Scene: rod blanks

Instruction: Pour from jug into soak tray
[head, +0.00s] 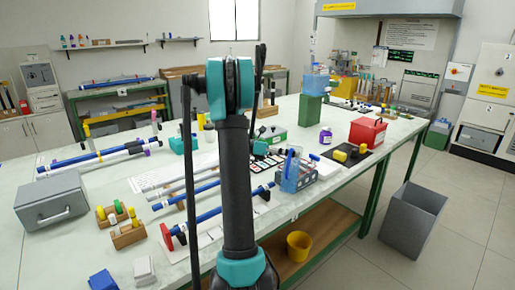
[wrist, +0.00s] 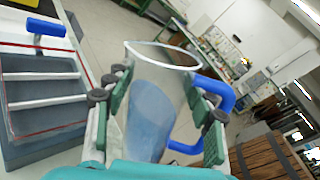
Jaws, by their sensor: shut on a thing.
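In the wrist view, my gripper (wrist: 160,112) is shut on a clear jug (wrist: 150,68), with green-padded fingers on both sides of it. The jug has a blue handle (wrist: 222,92) on its right side and blue liquid (wrist: 148,115) in its lower part. Its open rim is at the top and no stream shows. A grey tray (wrist: 48,143) with white crossbars and a red line inside lies to the left, apart from the jug. A blue piece (wrist: 46,27) sits at its far edge.
In the head view, the bench holds a grey case (head: 50,203), blue rods (head: 85,160), a red box (head: 368,132), a purple bottle (head: 326,137) and a green block (head: 310,108). A grey bin (head: 412,220) stands on the floor at right. Open floor lies right of the bench.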

